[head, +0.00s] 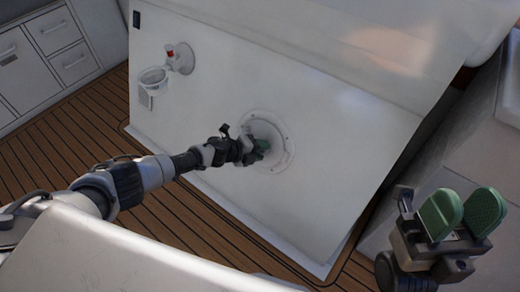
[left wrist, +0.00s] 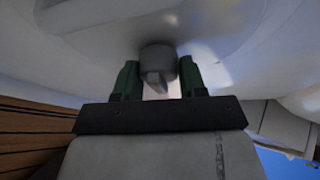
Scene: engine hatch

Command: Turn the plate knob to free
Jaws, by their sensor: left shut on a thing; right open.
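The round white plate (head: 283,137) is set in the sloping white panel in the head view. My left gripper (head: 262,147) is at the plate's middle and mostly hides the knob there. In the left wrist view a grey knob (left wrist: 158,58) sits between the two green fingers of my left gripper (left wrist: 158,78), which is shut on it. The knob's marking or setting cannot be read. My right gripper (head: 462,214) is open and empty at the lower right of the head view, well away from the plate.
A white cup-like holder (head: 153,82) and a fitting with a red part (head: 178,57) are on the panel's upper left. White drawers (head: 72,50) stand at the far left. Wooden plank floor (head: 150,222) runs along the panel's lower edge.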

